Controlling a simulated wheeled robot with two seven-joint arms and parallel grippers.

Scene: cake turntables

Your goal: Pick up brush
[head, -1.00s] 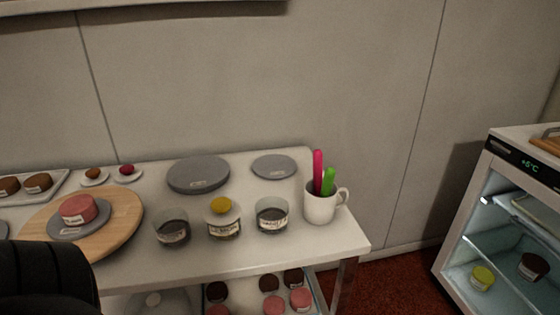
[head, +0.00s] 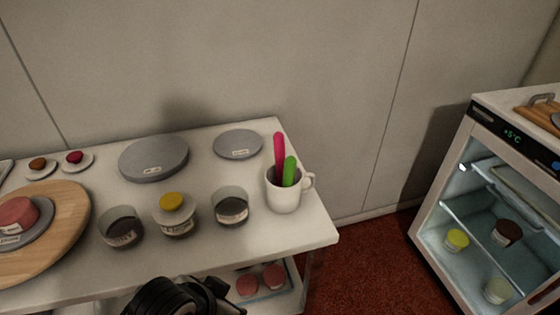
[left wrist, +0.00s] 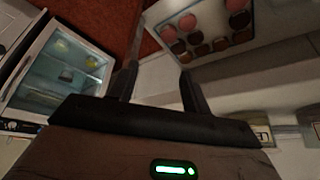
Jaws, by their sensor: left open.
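A white mug (head: 284,197) stands near the right end of the table in the head view. A pink handle (head: 279,152) and a shorter green handle (head: 289,172) stick up from it. Their lower ends are hidden in the mug, so I cannot tell which is the brush. My left gripper (left wrist: 157,84) is open, with nothing between its fingers in the left wrist view. In the head view its black arm end (head: 172,298) shows at the bottom, in front of the table's front edge and left of the mug. My right gripper is not in view.
Three glass jars (head: 231,207) stand left of the mug, one with a yellow top. Grey discs (head: 238,144) lie behind. A wooden turntable (head: 72,211) with a pink cake is at left. A lit fridge (head: 428,212) stands right. A tray of small cakes (left wrist: 262,31) is below the tabletop.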

